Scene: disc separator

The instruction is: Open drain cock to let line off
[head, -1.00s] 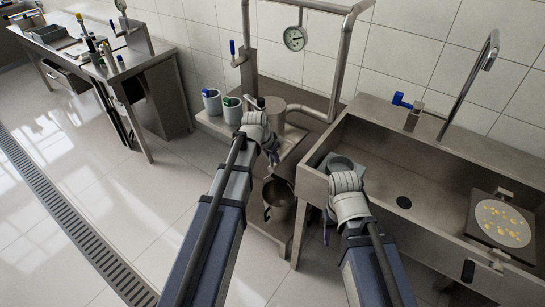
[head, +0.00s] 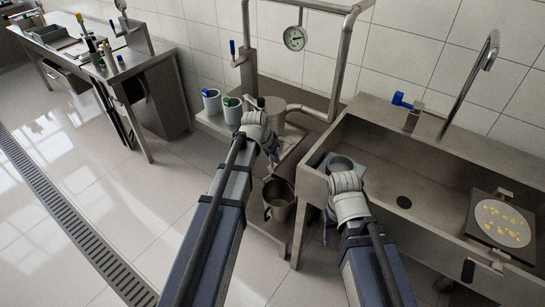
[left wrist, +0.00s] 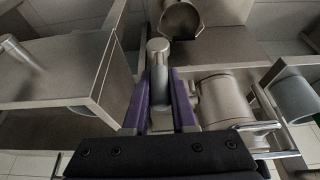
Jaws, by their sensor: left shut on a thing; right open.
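My left gripper (left wrist: 160,98) has its purple fingers shut on a short grey rod with a rounded metal end, which I take to be the drain cock's handle (left wrist: 159,52). It stands beside the metal cylindrical vessel (left wrist: 222,100). In the head view my left gripper (head: 272,152) is beside the vessel (head: 274,108), and my wrist hides the cock. A metal bucket (head: 279,203) hangs or stands below; it also shows in the left wrist view (left wrist: 181,20). My right gripper (head: 329,232) is at the sink's left end, mostly hidden by its wrist, and holds nothing visible.
Two grey cups (head: 211,101) stand left of the vessel. A pressure gauge (head: 294,38) is on the pipe. The floor at left is open.

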